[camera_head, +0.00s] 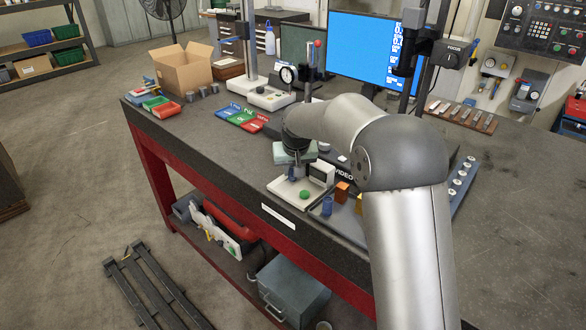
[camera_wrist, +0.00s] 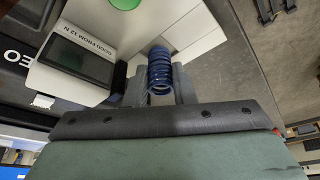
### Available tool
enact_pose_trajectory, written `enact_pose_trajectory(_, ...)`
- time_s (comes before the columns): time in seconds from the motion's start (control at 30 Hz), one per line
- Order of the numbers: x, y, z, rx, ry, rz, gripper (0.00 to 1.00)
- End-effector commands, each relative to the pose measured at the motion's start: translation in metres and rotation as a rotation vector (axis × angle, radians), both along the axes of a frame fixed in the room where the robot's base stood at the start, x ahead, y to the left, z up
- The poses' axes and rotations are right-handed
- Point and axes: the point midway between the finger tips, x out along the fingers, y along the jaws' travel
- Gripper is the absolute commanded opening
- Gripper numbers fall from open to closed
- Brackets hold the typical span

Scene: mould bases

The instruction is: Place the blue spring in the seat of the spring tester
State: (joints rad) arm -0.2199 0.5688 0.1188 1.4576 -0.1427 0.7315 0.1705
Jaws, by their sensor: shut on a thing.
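The blue spring (camera_wrist: 160,72) is between the two fingers of my gripper (camera_wrist: 160,88) in the wrist view, with its coils showing. In the head view my gripper (camera_head: 293,174) points down over the pale base of the spring tester (camera_head: 284,189). The tester has a small display box (camera_head: 321,172) and a green button (camera_head: 304,194). In the wrist view its display housing (camera_wrist: 82,58) is left of the spring, and its pale body (camera_wrist: 180,22) lies beyond it. The spring appears above the base; the seat is not clearly visible.
A blue cylindrical part (camera_head: 327,206) and an orange block (camera_head: 342,191) stand close right of the tester. Coloured trays (camera_head: 242,117) and a cardboard box (camera_head: 184,69) are farther left. A monitor (camera_head: 365,48) stands behind. The right tabletop is mostly clear.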

Motion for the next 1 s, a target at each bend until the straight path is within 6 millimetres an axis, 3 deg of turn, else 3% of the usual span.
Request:
enact_pose_trajectory(0.4,0.0,0.0,-0.01,0.0,-0.001,0.0,0.01)
enact_pose_trajectory(0.43,0.0,0.0,-0.009,0.0,-0.002,0.0,0.28)
enact_pose_trajectory(0.5,0.0,0.0,-0.009,0.0,-0.002,0.0,0.45)
enact_pose_trajectory(0.77,0.0,0.0,-0.008,0.0,-0.002,0.0,0.45)
enact_pose_trajectory(1.0,-0.008,-0.002,0.015,0.001,-0.006,0.0,0.45)
